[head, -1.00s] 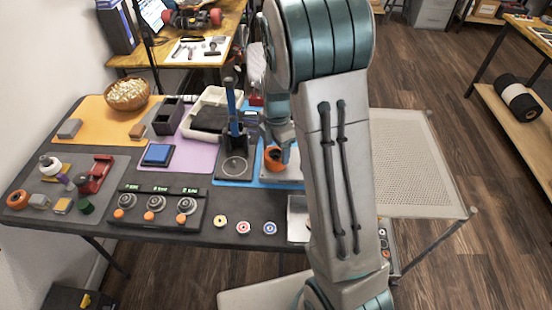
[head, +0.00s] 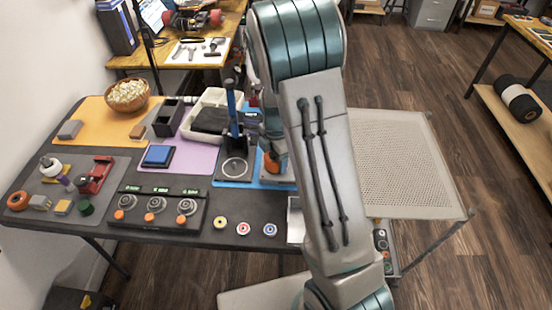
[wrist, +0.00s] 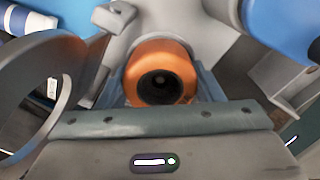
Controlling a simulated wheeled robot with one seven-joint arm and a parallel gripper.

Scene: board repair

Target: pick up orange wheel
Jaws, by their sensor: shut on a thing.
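The orange wheel (wrist: 160,68) with a dark hub fills the middle of the wrist view, between my fingers. In the head view the orange wheel (head: 271,163) shows partly behind my arm, over the light-blue area at the table's right end. My gripper (head: 273,150) is shut on it, mostly hidden by my arm links. Whether the wheel touches the surface below is hidden. Another orange ring-shaped wheel (head: 17,200) lies on the grey mat at the far left.
A blue-handled press (head: 233,130) stands just left of my gripper. A dark panel with several knobs (head: 156,207) and three small coloured discs (head: 243,228) lie nearer the front edge. A bowl (head: 127,95) is at the back left. A perforated side table (head: 405,160) looks empty.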

